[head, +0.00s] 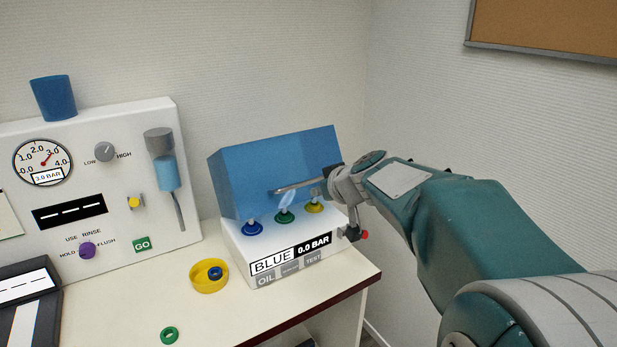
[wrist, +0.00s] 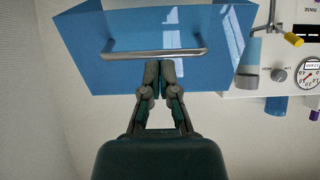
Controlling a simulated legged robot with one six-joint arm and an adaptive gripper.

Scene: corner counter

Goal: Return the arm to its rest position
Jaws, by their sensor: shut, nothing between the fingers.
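My gripper is at the blue-lidded box on the counter. In the wrist view my gripper (wrist: 160,70) is shut with its fingertips together and nothing between them. The tips lie just below a metal bar handle (wrist: 155,54) in the picture, on the blue lid (wrist: 85,50); I cannot tell whether they touch it. In the head view the blue lid (head: 270,165) stands over the white box (head: 285,240). My arm (head: 480,215) reaches in from the right, and its wrist partly hides the box's right side. The fingertips are hard to make out there.
Blue (head: 252,228), green (head: 284,216) and yellow (head: 313,207) fittings stand on the box. A white panel (head: 120,125) with gauge and knobs stands left. Walls close the corner behind.

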